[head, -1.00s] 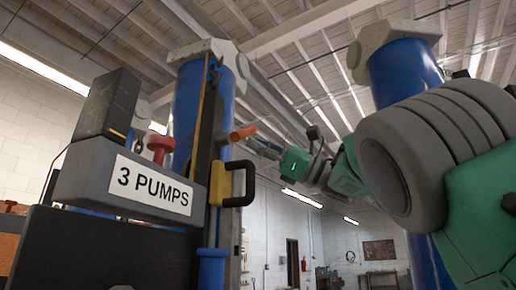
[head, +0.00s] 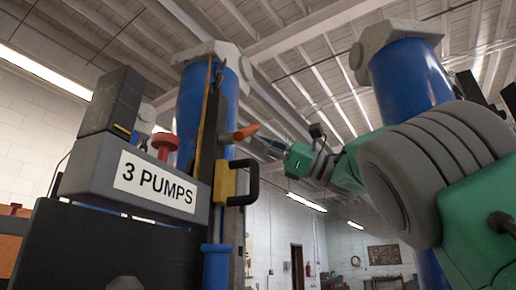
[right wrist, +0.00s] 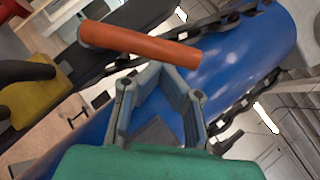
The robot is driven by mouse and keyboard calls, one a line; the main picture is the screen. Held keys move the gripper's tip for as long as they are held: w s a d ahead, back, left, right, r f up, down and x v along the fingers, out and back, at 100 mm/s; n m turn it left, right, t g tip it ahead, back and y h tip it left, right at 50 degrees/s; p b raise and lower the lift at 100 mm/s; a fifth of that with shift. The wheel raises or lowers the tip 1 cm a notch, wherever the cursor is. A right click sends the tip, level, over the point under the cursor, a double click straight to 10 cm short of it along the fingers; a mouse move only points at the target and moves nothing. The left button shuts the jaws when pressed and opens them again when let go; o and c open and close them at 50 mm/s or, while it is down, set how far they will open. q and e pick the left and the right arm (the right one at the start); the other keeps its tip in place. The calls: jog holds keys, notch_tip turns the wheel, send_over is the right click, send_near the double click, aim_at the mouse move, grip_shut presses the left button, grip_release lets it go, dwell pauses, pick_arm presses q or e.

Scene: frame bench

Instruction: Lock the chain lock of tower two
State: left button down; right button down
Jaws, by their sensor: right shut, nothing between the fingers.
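A blue column (head: 216,115) with a grey cap stands behind a dark upright post in the head view. An orange handle (head: 246,131) sticks out to the right from that post. It also shows in the right wrist view (right wrist: 140,45). A dark chain (right wrist: 248,97) runs along the blue column (right wrist: 228,62) there. My right gripper (head: 266,146) is just right of and below the orange handle. In the right wrist view its fingertips (right wrist: 166,72) are shut and empty, close to the handle's underside; I cannot tell whether they touch. My left gripper is not in view.
A grey box (head: 140,180) labelled "3 PUMPS" carries a red knob (head: 165,146). A yellow bracket with a black handle (head: 250,183) juts out below the orange handle. A second blue column (head: 408,80) stands behind my right arm. The space between the columns looks open.

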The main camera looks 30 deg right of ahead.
jog(key=r+n+g, duration=0.1)
jog(key=n, duration=0.1)
jog(key=a+r+n+g+b, duration=0.1)
jog(key=n, duration=0.1)
jog(key=s+r+n+g, duration=0.1)
jog(key=shift+s+a+n+g, duration=0.1)
jog(key=shift+a+n+g, duration=0.1)
jog(key=shift+n+g, duration=0.15)
jog(key=shift+s+a+r+n+g+h, duration=0.15)
jog(key=shift+s+a+r+n+h, duration=0.1)
jog(key=shift+s+a+r+n, duration=0.25)
jog(key=shift+s+a+r+n+g+h, duration=0.1)
jog(key=shift+s+a+r+n+h, duration=0.15)
jog(key=shift+a+r, duration=0.3)
jog(key=shift+s+a, duration=0.2)
jog(key=shift+s, duration=0.05)
send_near(253, 125)
jog(key=s, duration=0.1)
jog(key=s+r, duration=0.1)
jog(key=s, duration=0.1)
jog(key=shift+d, duration=0.15)
